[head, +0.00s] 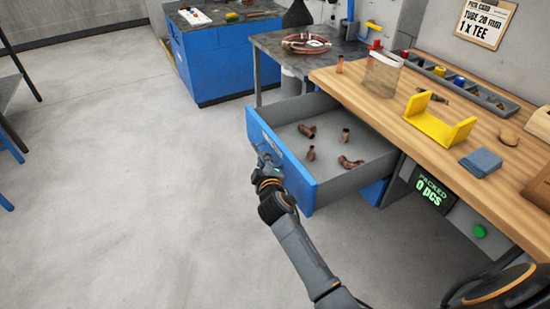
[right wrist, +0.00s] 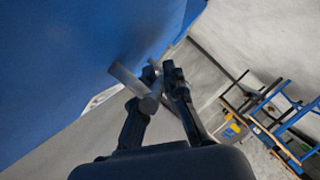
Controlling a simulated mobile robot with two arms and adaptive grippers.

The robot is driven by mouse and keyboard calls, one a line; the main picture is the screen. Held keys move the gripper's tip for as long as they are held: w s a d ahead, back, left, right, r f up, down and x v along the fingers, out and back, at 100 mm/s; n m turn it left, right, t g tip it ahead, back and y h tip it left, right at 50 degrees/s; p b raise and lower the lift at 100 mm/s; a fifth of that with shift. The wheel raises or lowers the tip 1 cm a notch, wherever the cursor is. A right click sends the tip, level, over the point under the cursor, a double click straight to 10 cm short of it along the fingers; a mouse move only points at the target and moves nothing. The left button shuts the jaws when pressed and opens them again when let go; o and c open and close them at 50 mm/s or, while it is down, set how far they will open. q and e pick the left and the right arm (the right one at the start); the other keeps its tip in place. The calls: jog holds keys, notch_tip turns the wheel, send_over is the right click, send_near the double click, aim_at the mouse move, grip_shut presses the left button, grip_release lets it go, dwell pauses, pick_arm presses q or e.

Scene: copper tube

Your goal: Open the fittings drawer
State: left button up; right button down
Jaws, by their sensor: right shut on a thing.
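The fittings drawer (head: 285,174) has a blue front and grey walls. In the head view it stands pulled well out from under the wooden workbench, with several copper fittings (head: 307,131) lying inside. My right gripper (head: 267,164) is at the drawer's blue front, shut on its handle. In the right wrist view the grey bar handle (right wrist: 134,87) lies between the fingers of the right gripper (right wrist: 160,88), close to the blue front (right wrist: 75,60). My left gripper is not in view.
The wooden workbench (head: 386,100) bears a yellow holder (head: 438,127), blue pads (head: 481,162) and a grey parts tray. A dark side table (head: 268,43) with a copper coil (head: 306,43) stands behind. The floor left of the drawer is clear.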

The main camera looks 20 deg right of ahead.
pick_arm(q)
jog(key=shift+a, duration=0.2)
pick_arm(e)
jog(key=shift+a, duration=0.3)
jog(key=c, duration=1.7)
grip_release()
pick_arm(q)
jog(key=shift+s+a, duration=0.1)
pick_arm(e)
jog(key=v, duration=1.2)
